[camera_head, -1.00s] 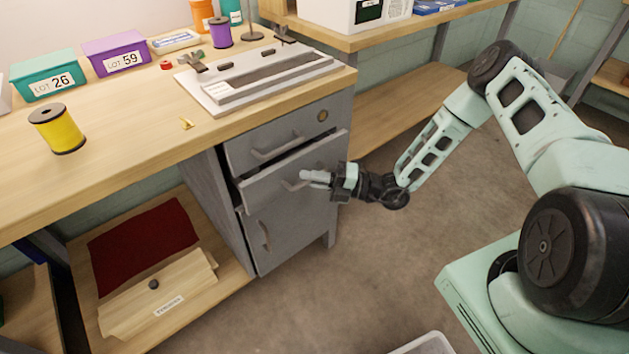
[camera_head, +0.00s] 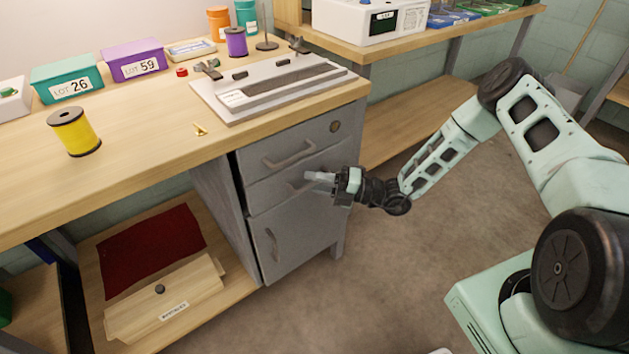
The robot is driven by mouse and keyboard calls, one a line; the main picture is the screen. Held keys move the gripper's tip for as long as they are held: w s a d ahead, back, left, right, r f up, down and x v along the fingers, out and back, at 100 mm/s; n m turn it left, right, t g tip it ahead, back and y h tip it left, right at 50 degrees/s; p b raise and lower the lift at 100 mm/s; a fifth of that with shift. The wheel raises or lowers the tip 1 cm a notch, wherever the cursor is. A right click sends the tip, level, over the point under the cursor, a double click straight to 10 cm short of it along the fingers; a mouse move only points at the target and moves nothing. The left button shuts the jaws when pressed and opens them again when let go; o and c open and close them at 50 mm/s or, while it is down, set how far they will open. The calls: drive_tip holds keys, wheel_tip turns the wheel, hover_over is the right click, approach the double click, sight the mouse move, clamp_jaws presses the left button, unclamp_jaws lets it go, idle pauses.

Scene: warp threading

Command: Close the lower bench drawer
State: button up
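The lower bench drawer (camera_head: 272,192) is the grey one under the top drawer (camera_head: 290,147) in the cabinet below the bench. Its front looks flush, or nearly so, with the top drawer front; a tiny remaining gap could not be told from this view. Its handle (camera_head: 294,187) is partly behind my fingers. My gripper (camera_head: 318,178) is at the right part of the drawer front, beside the handle. Its pale fingers look together as one narrow shape, with nothing visible between them. Whether the tips touch the front is hard to tell.
A cabinet door (camera_head: 290,235) with a handle is below the drawer. The wooden benchtop (camera_head: 150,150) above holds a yellow spool (camera_head: 75,133), bins and a grey threading fixture (camera_head: 270,85). Open floor (camera_head: 400,270) lies right of the cabinet.

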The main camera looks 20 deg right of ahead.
drive_tip(key=v, duration=1.7)
drive_tip(key=shift+p, duration=0.35)
drive_tip(key=shift+d, duration=0.15)
drive_tip(key=s+a+r+n+g+h, duration=0.45)
drive_tip(key=a+r+n+g, duration=0.3)
drive_tip(key=n, duration=0.45)
drive_tip(key=s+a+r+n+g+h, duration=0.3)
drive_tip(key=s+a+r+n+g, duration=0.2)
drive_tip(key=a+r+n+g, duration=0.5)
drive_tip(key=s+a+r+n+t+h, duration=0.2)
drive_tip(key=s+r+n+t+h, duration=0.4)
drive_tip(key=n, duration=0.7)
drive_tip(key=s+a+r+n+t+h, duration=0.1)
drive_tip(key=s+n+t+h, duration=0.2)
drive_tip(key=s+n, duration=0.7)
wheel_tip(320, 180, up, 20)
drive_tip(key=w+n+p, duration=0.2)
drive_tip(key=p, duration=1.7)
drive_tip(key=shift+a+f, duration=0.15)
